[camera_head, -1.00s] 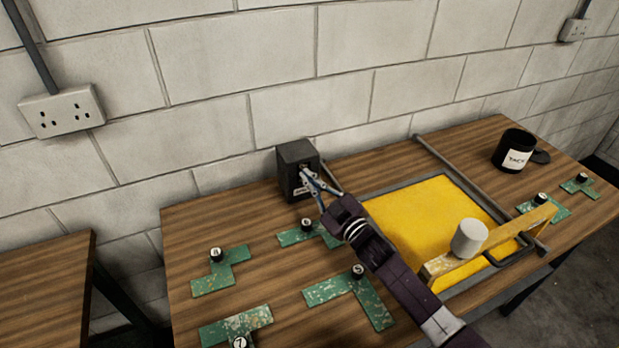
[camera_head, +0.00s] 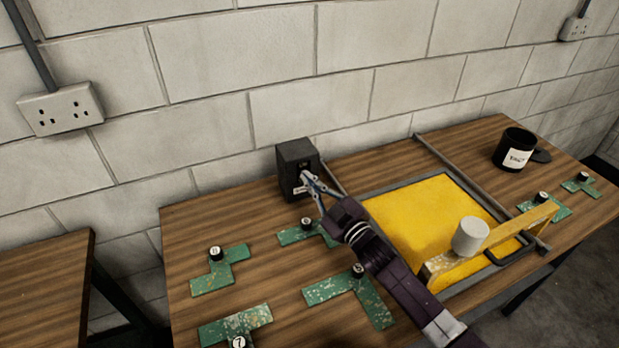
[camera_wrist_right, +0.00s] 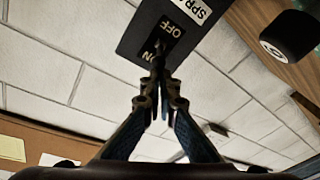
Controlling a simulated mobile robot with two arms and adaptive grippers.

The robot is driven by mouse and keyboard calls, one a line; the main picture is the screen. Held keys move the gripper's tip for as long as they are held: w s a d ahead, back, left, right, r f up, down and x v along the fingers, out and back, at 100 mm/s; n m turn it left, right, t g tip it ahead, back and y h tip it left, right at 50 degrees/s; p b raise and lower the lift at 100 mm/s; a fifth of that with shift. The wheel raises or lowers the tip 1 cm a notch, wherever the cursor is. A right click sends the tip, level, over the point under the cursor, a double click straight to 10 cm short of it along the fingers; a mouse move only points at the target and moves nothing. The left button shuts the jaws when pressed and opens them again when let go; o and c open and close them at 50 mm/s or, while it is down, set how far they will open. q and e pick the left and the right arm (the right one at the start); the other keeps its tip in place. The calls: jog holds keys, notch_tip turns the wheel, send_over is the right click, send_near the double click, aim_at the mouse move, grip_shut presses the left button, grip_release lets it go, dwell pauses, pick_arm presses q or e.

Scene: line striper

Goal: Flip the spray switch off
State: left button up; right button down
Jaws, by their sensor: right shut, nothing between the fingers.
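The black spray switch box (camera_head: 294,160) stands on the wooden table against the wall, left of the yellow tray. My right gripper (camera_head: 304,176) is shut and empty, with its fingertips at the front of the box. In the right wrist view, the box (camera_wrist_right: 140,42) has a white label, partly reading "SPRA", and a rocker (camera_wrist_right: 160,42) marked OFF and ON. The tips of my right gripper (camera_wrist_right: 159,62) lie over the rocker near the ON end. Touch and the rocker's tilt cannot be told. My left gripper is not in view.
A yellow tray (camera_head: 420,215) with a rail carriage and a white cylinder (camera_head: 470,237) is on the right. Green stencil pieces (camera_head: 219,271) with numbered black knobs lie around the table. A black mug (camera_head: 514,149) stands at the far right.

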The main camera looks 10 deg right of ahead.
jog(key=shift+s+d+f+b, duration=0.1)
jog(key=shift+s+f+b, duration=0.1)
jog(key=shift+f+b, duration=0.6)
jog(key=shift+f, duration=0.2)
jog(key=v, duration=1.2)
